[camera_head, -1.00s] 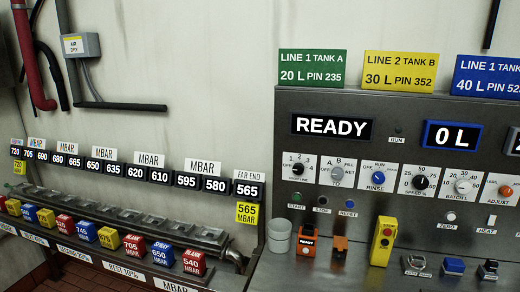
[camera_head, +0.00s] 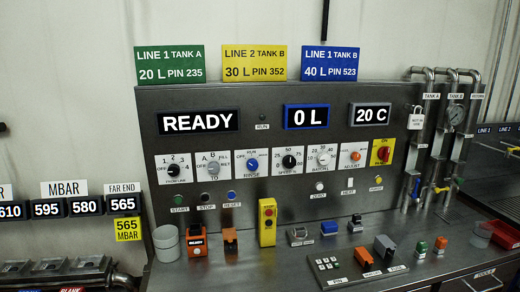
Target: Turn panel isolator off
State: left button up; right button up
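A red rotary switch on a yellow plate (camera_head: 382,152), which looks like the panel isolator, sits at the right end of the row of knobs on the grey control panel (camera_head: 240,98). The plate reads ON at its top; the rest of its lettering is too small to read. The red handle looks roughly upright. The panel displays are lit, with READY (camera_head: 198,122), 0 L (camera_head: 306,117) and 20 C (camera_head: 370,114). Neither of my grippers is in view.
Selector knobs (camera_head: 251,164) fill the row left of the switch. A yellow pendant box (camera_head: 267,222), a grey cup (camera_head: 166,243), a keypad (camera_head: 328,268) and several small devices stand on the steel counter below. Pipes with a padlock (camera_head: 416,118) rise at the right.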

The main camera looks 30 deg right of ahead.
aim_at(384, 154)
jog(key=z, duration=1.7)
jog(key=i+l+u, duration=0.2)
jog(key=u, duration=0.15)
jog(key=i+l+u, duration=0.5)
jog(key=u, duration=0.15)
